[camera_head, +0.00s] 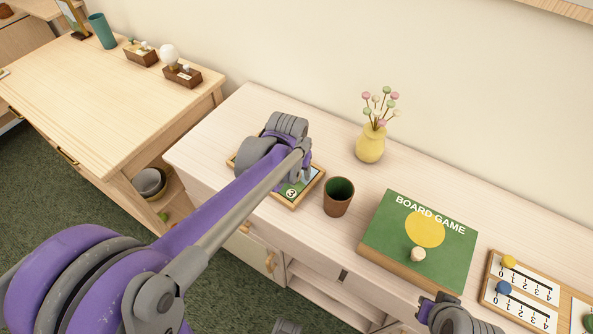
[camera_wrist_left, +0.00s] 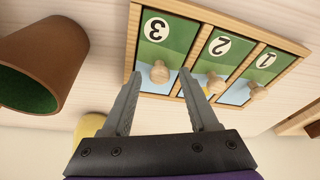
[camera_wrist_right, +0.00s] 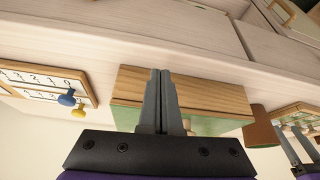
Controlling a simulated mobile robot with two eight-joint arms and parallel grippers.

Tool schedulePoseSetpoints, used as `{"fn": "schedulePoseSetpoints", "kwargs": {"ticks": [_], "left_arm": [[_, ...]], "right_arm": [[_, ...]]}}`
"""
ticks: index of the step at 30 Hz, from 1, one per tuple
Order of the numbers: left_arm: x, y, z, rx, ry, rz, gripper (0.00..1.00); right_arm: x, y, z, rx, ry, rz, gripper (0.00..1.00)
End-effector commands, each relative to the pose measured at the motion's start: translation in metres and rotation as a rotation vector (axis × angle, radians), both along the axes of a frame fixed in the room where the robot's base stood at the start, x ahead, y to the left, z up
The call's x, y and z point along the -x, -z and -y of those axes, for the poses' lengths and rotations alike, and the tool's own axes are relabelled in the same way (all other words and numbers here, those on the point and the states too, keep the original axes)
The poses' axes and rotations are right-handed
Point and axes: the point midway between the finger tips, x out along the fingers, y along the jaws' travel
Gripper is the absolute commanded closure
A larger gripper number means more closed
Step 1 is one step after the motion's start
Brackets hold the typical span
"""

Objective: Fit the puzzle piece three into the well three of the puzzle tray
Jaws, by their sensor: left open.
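The wooden puzzle tray (camera_wrist_left: 133,48) has three wells in a row, marked 3, 2 and 1. Puzzle piece three (camera_wrist_left: 154,50), green and pale blue with a wooden knob, lies in well three and looks level with its neighbours. My left gripper (camera_wrist_left: 162,74) is open, its fingers either side of that knob with gaps. In the head view my left arm hides most of the tray (camera_head: 313,190); the number 3 (camera_head: 291,193) shows at its near end. My right gripper (camera_wrist_right: 160,72) is shut and empty, by the green board game box (camera_wrist_right: 180,90).
A brown cup (camera_head: 338,200) with a green inside stands just right of the tray. A yellow vase (camera_head: 370,143) stands behind. The board game (camera_head: 390,232) has a pale knob-like object on top. A counting board (camera_head: 493,290) with pegs is at far right.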

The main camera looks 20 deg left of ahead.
Motion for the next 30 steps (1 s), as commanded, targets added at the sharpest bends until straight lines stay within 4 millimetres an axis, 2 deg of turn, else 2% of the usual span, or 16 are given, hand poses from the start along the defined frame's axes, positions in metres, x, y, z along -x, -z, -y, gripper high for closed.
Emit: {"fn": "schedulePoseSetpoints", "kwargs": {"ticks": [5, 12, 18, 22, 25, 29, 30], "left_arm": [[0.006, -0.024, 0.001, 0.000, 0.000, 0.001, 0.40], [0.020, -0.075, 0.002, 0.000, 0.000, 0.000, 0.40], [0.028, -0.106, 0.003, 0.000, 0.000, 0.000, 0.40], [0.032, -0.115, 0.004, 0.000, 0.001, 0.001, 0.40], [0.043, -0.113, 0.006, 0.000, 0.008, 0.011, 0.40], [0.077, -0.098, 0.013, -0.002, 0.029, 0.046, 0.40], [0.090, -0.090, 0.016, -0.003, 0.037, 0.060, 0.40]], "right_arm": [[-0.001, -0.005, 0.000, 0.000, 0.000, 0.002, 1.00], [-0.003, -0.012, 0.000, 0.000, 0.000, 0.005, 1.00], [-0.003, -0.016, 0.000, 0.000, 0.000, 0.007, 1.00], [-0.004, -0.016, 0.000, 0.000, 0.000, 0.007, 1.00], [-0.004, -0.016, 0.000, 0.000, 0.000, 0.007, 1.00], [-0.004, -0.016, 0.000, 0.000, 0.000, 0.007, 1.00], [-0.004, -0.016, 0.000, 0.000, 0.000, 0.007, 1.00]]}}
